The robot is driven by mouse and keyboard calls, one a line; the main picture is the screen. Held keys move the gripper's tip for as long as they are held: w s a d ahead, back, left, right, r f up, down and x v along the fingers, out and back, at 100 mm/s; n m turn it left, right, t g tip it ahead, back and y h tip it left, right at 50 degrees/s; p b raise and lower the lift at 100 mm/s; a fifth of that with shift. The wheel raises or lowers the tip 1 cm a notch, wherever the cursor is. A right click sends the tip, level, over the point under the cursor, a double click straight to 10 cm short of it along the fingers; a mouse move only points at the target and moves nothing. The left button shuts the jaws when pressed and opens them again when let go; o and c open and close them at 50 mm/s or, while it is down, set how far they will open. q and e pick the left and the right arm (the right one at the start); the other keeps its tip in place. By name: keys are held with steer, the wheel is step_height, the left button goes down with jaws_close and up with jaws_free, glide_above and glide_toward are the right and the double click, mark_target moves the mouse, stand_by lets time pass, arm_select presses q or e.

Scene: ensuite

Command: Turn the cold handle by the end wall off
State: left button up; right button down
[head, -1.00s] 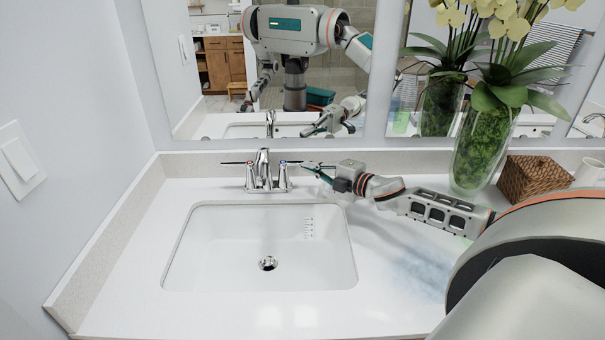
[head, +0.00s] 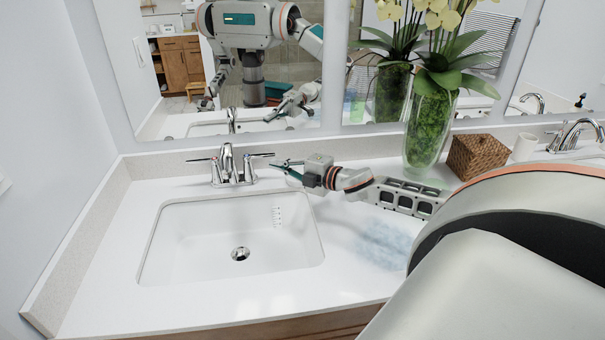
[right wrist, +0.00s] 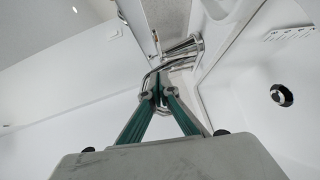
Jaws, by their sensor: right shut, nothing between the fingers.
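The chrome faucet (head: 228,166) by the end wall stands behind the basin, with a lever on each side. The cold handle (head: 260,155), with a blue mark at its base, is the right lever and points out to the right. The hot handle (head: 200,159), with a red mark, points left. My right gripper (head: 273,164) is shut and empty, its teal fingertips close to the cold handle's outer end; I cannot tell whether they touch. In the right wrist view, the shut fingertips (right wrist: 157,93) overlap chrome faucet parts (right wrist: 180,52). My left gripper is not directly in view.
The white basin (head: 235,235) lies in front of the faucet. A second faucet (head: 575,135) is far right. The mirror (head: 290,70) is behind.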

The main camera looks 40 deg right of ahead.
steer(key=v, duration=0.8)
steer(key=shift+d+f, duration=0.15)
